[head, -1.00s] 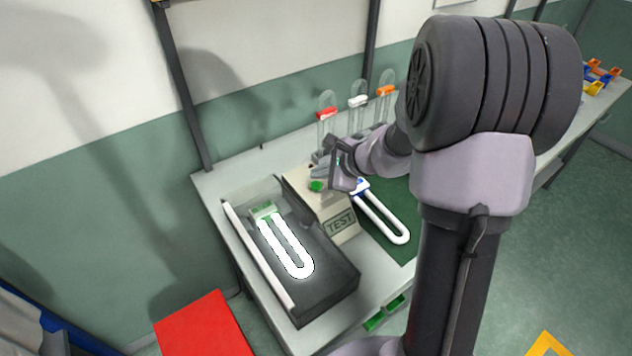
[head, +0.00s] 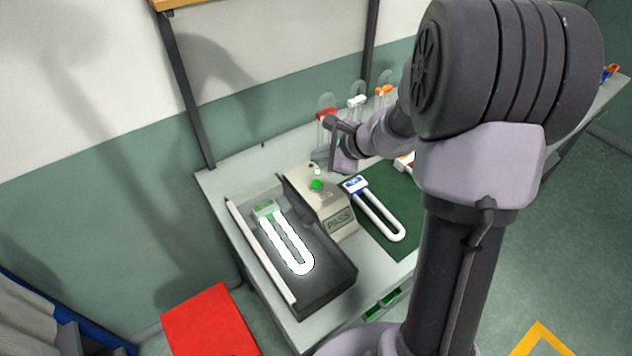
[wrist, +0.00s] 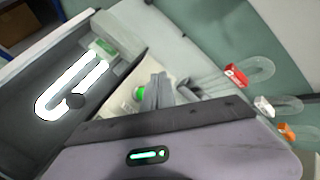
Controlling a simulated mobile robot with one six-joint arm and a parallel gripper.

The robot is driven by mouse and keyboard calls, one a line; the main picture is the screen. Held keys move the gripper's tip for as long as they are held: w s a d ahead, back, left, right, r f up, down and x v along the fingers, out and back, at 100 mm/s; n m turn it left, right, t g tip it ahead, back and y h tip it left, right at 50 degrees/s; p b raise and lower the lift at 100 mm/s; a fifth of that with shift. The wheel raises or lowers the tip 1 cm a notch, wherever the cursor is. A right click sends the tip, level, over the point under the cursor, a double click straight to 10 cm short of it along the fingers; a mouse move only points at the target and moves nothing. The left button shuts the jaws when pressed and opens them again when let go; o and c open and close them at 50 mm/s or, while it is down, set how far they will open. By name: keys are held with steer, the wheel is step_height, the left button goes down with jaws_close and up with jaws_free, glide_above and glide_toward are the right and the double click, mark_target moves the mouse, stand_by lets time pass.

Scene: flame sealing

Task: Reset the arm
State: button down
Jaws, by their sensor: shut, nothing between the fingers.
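My gripper (wrist: 158,92) is shut and empty. In the head view my gripper (head: 331,160) hangs above the bench behind the tester box (head: 338,222), whose display reads PASS. A green button (head: 316,185) is on top of the box; it also shows in the wrist view (wrist: 139,93), partly beside the fingers. A glowing white U-shaped tube with a green cap (head: 265,208) lies in the dark tray (head: 318,290) left of the box. A white U-shaped tube with a blue cap (head: 356,184) lies unlit on the green mat (head: 385,205).
Tubes with red (head: 326,114), white (head: 357,100) and orange (head: 383,91) caps stand upright at the back of the bench. A red surface (head: 210,325) is below the bench at the left. Another orange-and-white part (head: 404,163) is half hidden by my arm.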

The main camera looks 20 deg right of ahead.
steer(key=shift+a, duration=0.1)
steer(key=s+a+r+n+g+y+b, duration=0.1)
steer(key=s+a+r+n+b, duration=0.1)
steer(key=s+a+r+n, duration=0.4)
steer(key=s+a+r+n+g+b, duration=0.1)
steer(key=s+a+r+n+b, duration=0.1)
steer(key=s+a+n, duration=0.5)
steer(key=s+a+n+h+b, duration=0.1)
steer(key=s+n, duration=0.1)
steer(key=s, duration=0.5)
steer(key=s+a+f+n+h, duration=0.1)
steer(key=s+n, duration=0.2)
steer(key=s, duration=0.4)
steer(key=shift+f+g+h+b, duration=0.25)
steer(key=shift+g+h+b, duration=0.05)
steer(key=shift+b, duration=0.05)
steer(key=shift+s, duration=0.1)
